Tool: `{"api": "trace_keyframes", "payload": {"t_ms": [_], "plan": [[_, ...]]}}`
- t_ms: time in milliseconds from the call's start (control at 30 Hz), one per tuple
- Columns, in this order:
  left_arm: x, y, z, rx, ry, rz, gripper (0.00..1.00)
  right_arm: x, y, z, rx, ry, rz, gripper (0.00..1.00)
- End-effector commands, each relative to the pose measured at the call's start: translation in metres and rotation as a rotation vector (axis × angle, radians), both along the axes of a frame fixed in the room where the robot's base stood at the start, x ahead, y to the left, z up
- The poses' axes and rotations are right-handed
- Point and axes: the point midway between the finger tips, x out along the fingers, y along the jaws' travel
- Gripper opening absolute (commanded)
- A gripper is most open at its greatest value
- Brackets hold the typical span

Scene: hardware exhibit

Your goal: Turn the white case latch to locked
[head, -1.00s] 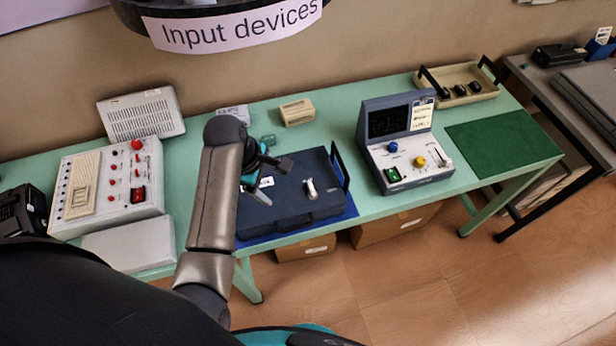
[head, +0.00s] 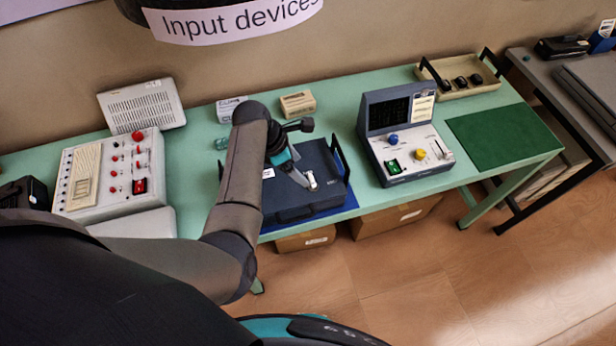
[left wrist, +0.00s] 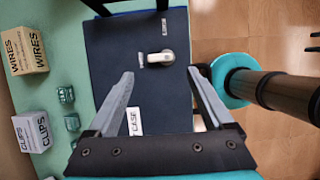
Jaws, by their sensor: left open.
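The dark blue case (head: 285,211) lies flat on the green table. Its white latch (head: 311,180) is on the lid near the right side. In the left wrist view the latch (left wrist: 162,57) is a short white lever with a rounded right end, pointing left toward a small label. Another label (left wrist: 164,26) is above it in that view. My left gripper (head: 304,182) is open over the lid, its fingertips close to the latch. In the left wrist view the latch lies just beyond the open fingertips (left wrist: 160,73), between their lines. Contact cannot be told. My right gripper is not in view.
Black handles (head: 339,158) stand at the case's sides. A console (head: 405,140) with knobs is to the right, a white switch panel (head: 110,172) to the left. Small boxes (head: 298,103) stand behind the case. A green mat (head: 490,137) lies clear at the right.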

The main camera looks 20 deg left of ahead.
Motion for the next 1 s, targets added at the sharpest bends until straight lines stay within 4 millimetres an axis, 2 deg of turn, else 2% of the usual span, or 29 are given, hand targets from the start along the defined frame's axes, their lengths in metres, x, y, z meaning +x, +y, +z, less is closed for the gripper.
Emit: {"api": "trace_keyframes", "payload": {"t_ms": [33, 200, 400, 867, 1000], "plan": [[0.002, -0.003, -0.010, 0.000, 0.002, -0.001, 0.85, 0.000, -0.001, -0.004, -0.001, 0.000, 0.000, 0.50], [0.007, -0.011, -0.034, 0.000, 0.001, -0.003, 0.85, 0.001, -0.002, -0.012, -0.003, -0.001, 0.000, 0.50], [0.012, -0.018, -0.054, 0.001, 0.000, -0.001, 0.85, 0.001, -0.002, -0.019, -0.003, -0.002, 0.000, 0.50], [0.014, -0.021, -0.061, 0.002, -0.001, 0.000, 0.85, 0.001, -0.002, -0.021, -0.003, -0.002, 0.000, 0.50], [0.014, -0.021, -0.061, 0.002, -0.001, -0.001, 0.71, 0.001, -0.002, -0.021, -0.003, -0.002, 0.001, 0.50]]}}
